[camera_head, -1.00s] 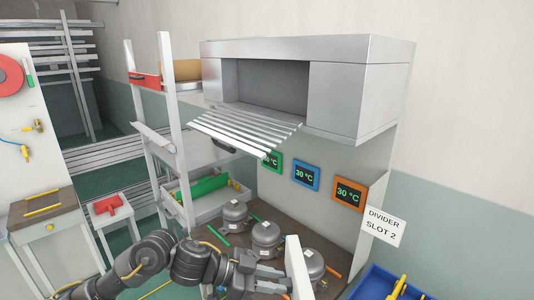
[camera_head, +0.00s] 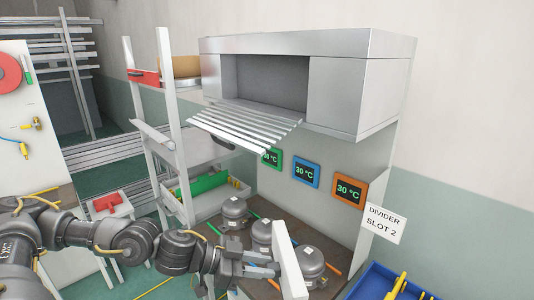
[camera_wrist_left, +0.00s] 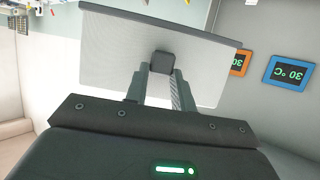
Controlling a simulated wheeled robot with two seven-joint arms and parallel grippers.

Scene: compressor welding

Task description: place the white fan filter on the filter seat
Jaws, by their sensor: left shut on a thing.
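My left gripper (camera_head: 268,266) is shut on the white fan filter (camera_head: 290,265), a flat white panel seen almost edge-on and standing nearly upright in front of the compressors. In the left wrist view the filter (camera_wrist_left: 110,50) shows its meshed face, with the gripper's fingers (camera_wrist_left: 160,65) at its middle. The grey hood (camera_head: 350,85) above the bench has a dark recessed opening (camera_head: 265,88) and a slatted grille flap (camera_head: 245,128) hanging open below it. I cannot tell for certain which part is the filter seat. The filter is apart from and below the hood. My right gripper is not in view.
Several grey compressors (camera_head: 262,232) stand on the brown bench. Green, blue and orange temperature displays (camera_head: 306,171) are on the wall behind. A "DIVIDER SLOT 2" sign (camera_head: 384,221) and a blue bin (camera_head: 375,284) are at the right. A white shelf frame (camera_head: 173,130) stands left of the hood.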

